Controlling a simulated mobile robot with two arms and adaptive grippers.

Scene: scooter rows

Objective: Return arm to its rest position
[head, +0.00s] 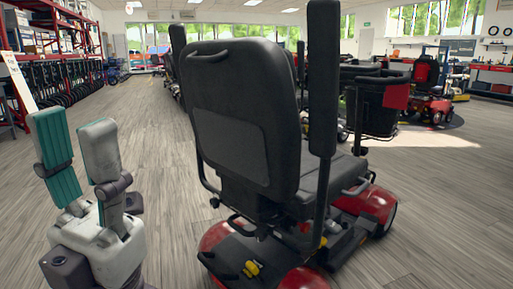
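My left gripper (75,123) is at the lower left of the head view. It points upward, and its two fingers, with teal inner pads, stand apart with nothing between them. It is to the left of the nearest red scooter (372,204), apart from it in the picture. I see that scooter from behind: a black high-backed seat (240,115), a raised black padded armrest (323,75), and red bodywork near the floor. My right gripper is not in view.
More scooters stand beyond, including a red one (428,92) at the right. A black basket (367,106) shows behind the near seat. Red shelving (62,35) with wheels below lines the left wall.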

